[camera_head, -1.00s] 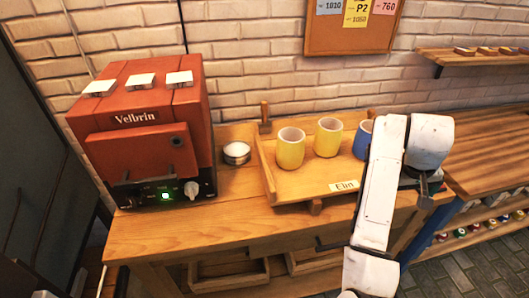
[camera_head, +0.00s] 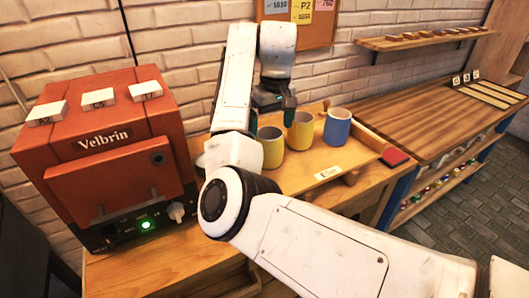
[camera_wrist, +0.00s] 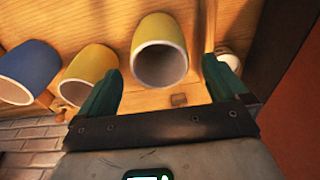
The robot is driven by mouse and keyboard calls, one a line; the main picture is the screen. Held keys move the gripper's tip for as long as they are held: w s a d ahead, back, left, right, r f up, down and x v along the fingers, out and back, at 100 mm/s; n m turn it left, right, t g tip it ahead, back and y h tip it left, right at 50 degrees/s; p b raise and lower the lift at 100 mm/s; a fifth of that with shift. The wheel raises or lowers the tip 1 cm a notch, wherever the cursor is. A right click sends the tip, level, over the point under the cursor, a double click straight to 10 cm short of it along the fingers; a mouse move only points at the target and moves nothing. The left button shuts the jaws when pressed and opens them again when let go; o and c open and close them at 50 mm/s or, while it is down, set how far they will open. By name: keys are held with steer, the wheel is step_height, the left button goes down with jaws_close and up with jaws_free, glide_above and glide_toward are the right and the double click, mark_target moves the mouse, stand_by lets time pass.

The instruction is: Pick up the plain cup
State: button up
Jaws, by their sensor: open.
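Two yellow cups and a blue cup (camera_head: 337,127) stand in a row in a wooden tray (camera_head: 372,137). I cannot tell which is the plain cup; no markings show clearly. My gripper (camera_head: 271,112) is open above the left yellow cup (camera_head: 271,153); the other yellow cup (camera_head: 300,135) stands just to its right. In the wrist view, my open fingers (camera_wrist: 164,72) lie either side of one yellow cup (camera_wrist: 161,34), with its rim towards me. The second yellow cup (camera_wrist: 95,66) and blue cup (camera_wrist: 30,62) are left of it. No contact is visible.
A red Velbrin machine (camera_head: 105,143) with a green light stands at the left. A name card (camera_head: 328,172) is on the tray's front, and a red pad (camera_head: 395,157) is at its right. A wooden counter (camera_head: 430,115) and wall shelf (camera_head: 420,39) are at the right.

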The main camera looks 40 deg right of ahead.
mark_target(269, 145)
steer(key=shift+w+f, duration=0.2)
steer(key=shift+f, duration=0.6)
steer(key=shift+w+d+f+p, duration=0.1)
steer(key=shift+f+p, duration=0.1)
steer(key=shift+f, duration=1.35)
steer(key=shift+w+d+f+p, duration=0.1)
steer(key=shift+f+p, duration=0.05)
steer(key=shift+f, duration=1.35)
steer(key=shift+c, duration=0.2)
steer(key=c, duration=1.1)
